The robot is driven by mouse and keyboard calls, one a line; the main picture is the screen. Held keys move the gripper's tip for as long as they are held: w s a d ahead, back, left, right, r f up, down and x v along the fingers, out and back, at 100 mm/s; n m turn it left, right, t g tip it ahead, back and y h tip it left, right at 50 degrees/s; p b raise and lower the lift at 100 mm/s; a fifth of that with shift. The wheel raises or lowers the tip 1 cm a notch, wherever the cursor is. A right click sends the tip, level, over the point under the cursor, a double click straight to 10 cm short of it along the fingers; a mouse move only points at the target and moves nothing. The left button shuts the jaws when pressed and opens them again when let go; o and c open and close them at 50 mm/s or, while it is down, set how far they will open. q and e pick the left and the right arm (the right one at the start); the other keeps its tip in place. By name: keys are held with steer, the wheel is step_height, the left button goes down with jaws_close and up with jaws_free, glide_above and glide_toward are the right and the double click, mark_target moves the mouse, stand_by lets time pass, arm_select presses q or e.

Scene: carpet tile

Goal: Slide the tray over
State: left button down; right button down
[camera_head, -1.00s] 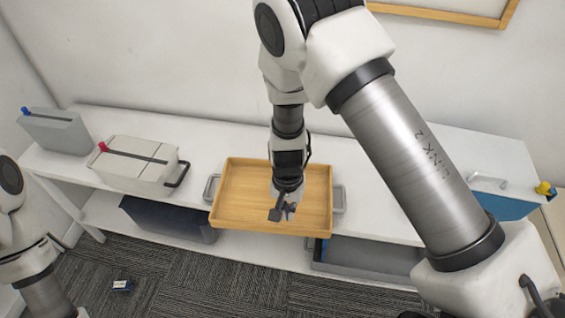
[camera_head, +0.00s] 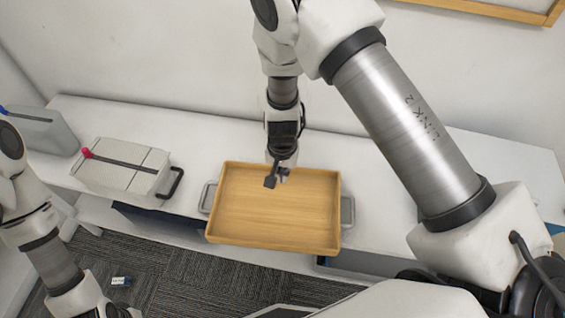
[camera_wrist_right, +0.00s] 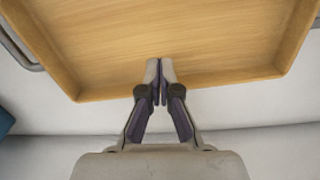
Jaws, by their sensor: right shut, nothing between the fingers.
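The wooden tray (camera_head: 275,215) with grey side handles lies on the white shelf, its front edge out past the shelf's front edge. In the right wrist view the tray (camera_wrist_right: 120,40) fills the upper part. My right gripper (camera_head: 277,178) is shut and empty at the tray's back rim, near its middle. In the right wrist view its fingertips (camera_wrist_right: 159,64) are together and overlap the rim; I cannot tell if they touch it. My left arm shows at the left, but its fingers cannot be made out.
The white shelf (camera_head: 385,230) has free room right of the tray. A pale box with a red knob (camera_head: 125,167) stands left of it, and a grey box (camera_head: 45,130) farther left.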

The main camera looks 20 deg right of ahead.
mark_target(282, 189)
step_height(282, 189, down, 4)
steer(key=shift+w+f, duration=0.15)
steer(key=shift+f, duration=0.05)
steer(key=shift+w+d+f, duration=0.15)
steer(key=shift+w+d, duration=0.5)
steer(key=shift+w, duration=0.15)
steer(key=shift+w+d+f, duration=0.1)
steer(key=shift+w+d, duration=0.5)
steer(key=shift+w, duration=0.2)
